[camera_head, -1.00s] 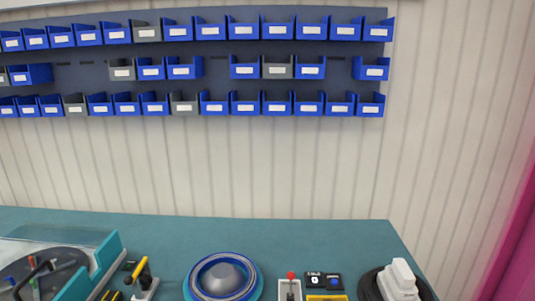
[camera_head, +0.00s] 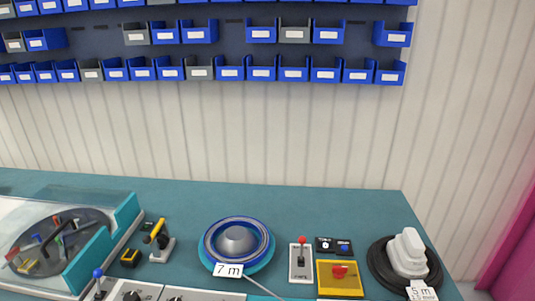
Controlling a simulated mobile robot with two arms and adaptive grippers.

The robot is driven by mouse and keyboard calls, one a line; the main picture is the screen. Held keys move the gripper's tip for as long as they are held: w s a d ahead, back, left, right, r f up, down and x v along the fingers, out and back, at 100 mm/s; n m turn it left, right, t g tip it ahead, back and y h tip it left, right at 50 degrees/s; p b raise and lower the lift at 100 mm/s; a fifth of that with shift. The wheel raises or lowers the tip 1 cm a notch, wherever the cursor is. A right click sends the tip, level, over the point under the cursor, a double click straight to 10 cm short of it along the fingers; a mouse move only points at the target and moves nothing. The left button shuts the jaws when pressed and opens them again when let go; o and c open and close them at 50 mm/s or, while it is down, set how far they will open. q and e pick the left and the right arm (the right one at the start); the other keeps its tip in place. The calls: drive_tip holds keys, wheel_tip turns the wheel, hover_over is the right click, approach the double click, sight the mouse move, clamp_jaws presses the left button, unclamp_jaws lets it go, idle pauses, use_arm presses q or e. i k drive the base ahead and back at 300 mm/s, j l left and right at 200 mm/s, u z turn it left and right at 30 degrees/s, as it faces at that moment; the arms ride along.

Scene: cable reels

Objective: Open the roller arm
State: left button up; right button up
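A small device with a raised, slanted yellow handle (camera_head: 157,230) on a grey base (camera_head: 162,250) stands on the teal bench, left of centre; it may be the roller arm, but I cannot tell for sure. To its right a blue-rimmed reel with a grey domed centre (camera_head: 237,240) lies flat, with a "7 m" tag (camera_head: 228,270) at its front. A thin light cable or rod (camera_head: 262,287) runs from near the tag toward the bottom edge. Neither of my grippers is in view.
A tray with a clear cover and teal wall (camera_head: 128,212) is at left. A blue-knobbed lever (camera_head: 98,274), red-knobbed lever (camera_head: 302,241), yellow box with red knob (camera_head: 340,272) and black coil (camera_head: 383,262) tagged "5 m" line the front. The bench's back strip (camera_head: 300,200) is clear.

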sight(146, 239)
drive_tip(key=l+u, duration=0.15)
drive_tip(key=u, duration=0.25)
drive_tip(key=l+u, duration=0.15)
drive_tip(key=u, duration=0.3)
drive_tip(key=k+l+u, duration=0.1)
drive_tip(key=u, duration=0.3)
drive_tip(key=l+u, duration=0.2)
drive_tip(key=u, duration=0.2)
drive_tip(key=k, duration=0.05)
